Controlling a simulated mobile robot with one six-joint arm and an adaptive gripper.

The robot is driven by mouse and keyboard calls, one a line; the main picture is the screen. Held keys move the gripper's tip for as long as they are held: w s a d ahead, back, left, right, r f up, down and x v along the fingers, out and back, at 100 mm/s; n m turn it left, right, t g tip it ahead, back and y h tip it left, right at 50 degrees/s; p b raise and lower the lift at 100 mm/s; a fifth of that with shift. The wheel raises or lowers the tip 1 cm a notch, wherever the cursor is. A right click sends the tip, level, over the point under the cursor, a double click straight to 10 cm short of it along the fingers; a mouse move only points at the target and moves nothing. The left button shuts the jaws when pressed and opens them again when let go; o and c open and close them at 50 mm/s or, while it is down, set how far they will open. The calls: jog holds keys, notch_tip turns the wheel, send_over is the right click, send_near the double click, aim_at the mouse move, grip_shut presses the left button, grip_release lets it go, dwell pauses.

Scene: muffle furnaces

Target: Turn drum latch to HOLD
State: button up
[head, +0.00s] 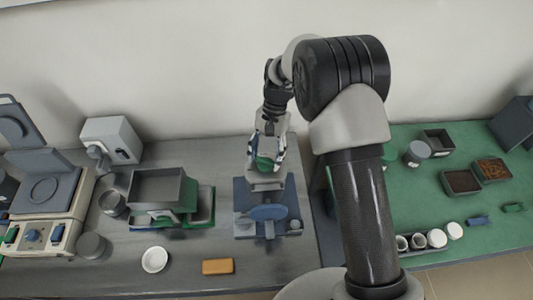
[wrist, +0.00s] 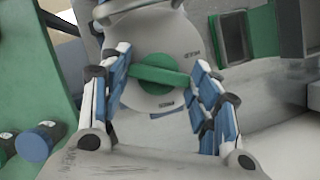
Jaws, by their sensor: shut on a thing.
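The drum latch is a green bar handle (wrist: 158,75) on a round grey plate (wrist: 152,42) in the wrist view. The bar lies nearly level across the picture, its right end slightly lower. Dark lettering stands to the right of the bar and below it, too small to read surely. My gripper (wrist: 160,78) has its blue-and-white fingers at the bar's two ends and is shut on it. In the head view my gripper (head: 265,150) is above the blue-grey device (head: 266,212) on the grey bench, and the latch is largely hidden there.
Left of the device stand a grey tray on a green base (head: 158,187), a white dish (head: 154,260) and an orange block (head: 217,267). A furnace-like unit (head: 40,205) is at the far left. The green bench (head: 410,190) at right holds trays and small jars.

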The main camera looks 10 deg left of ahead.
jog(key=n+h, duration=0.1)
jog(key=n, duration=0.1)
jog(key=n+h, duration=0.1)
jog(key=n, duration=0.2)
jog(key=shift+a, duration=0.15)
jog(key=shift+n, duration=0.4)
jog(key=o, duration=1)
jog(key=shift+o, duration=0.2)
jog(key=v, duration=1.2)
